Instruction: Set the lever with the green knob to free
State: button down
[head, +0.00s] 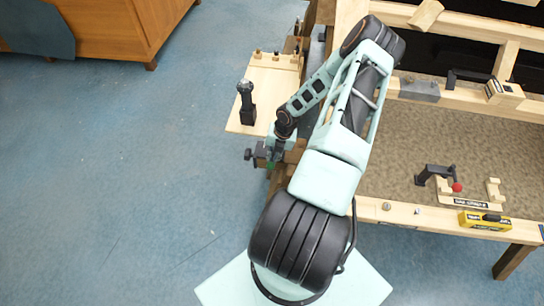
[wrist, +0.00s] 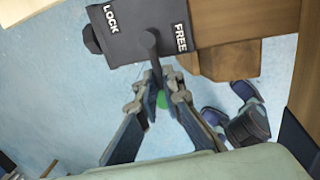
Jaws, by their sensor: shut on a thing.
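In the wrist view a dark box (wrist: 135,28) carries the white words LOCK on its left and FREE on its right. A black lever (wrist: 153,45) comes from it between the two words, closer to FREE, and runs down between my fingers. My gripper (wrist: 160,88) is shut around the lever's end at the green knob (wrist: 162,102), which shows partly between the fingers. In the head view my gripper (head: 268,153) is at the left end of the bench, and a bit of green shows there. The box's labels cannot be read in that view.
The workbench (head: 400,130) fills the right side, with another lever with a red knob (head: 457,187) and a yellow tool (head: 484,221) on it. A wooden side board (head: 275,90) holds a black upright handle (head: 246,102) near my gripper. The blue floor to the left is free.

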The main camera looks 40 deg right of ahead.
jog(key=shift+s+a+f, duration=0.1)
jog(key=shift+s+a, duration=0.2)
jog(key=shift+a, duration=0.2)
jog(key=c, duration=2)
grip_release()
jog(key=shift+s, duration=0.1)
jog(key=shift+o, duration=0.8)
jog(key=shift+d, duration=0.15)
jog(key=shift+d, duration=0.1)
notch_tip(320, 180, up, 12)
jog(key=s+d, duration=0.1)
jog(key=shift+s+d, duration=0.2)
jog(key=shift+s, duration=0.05)
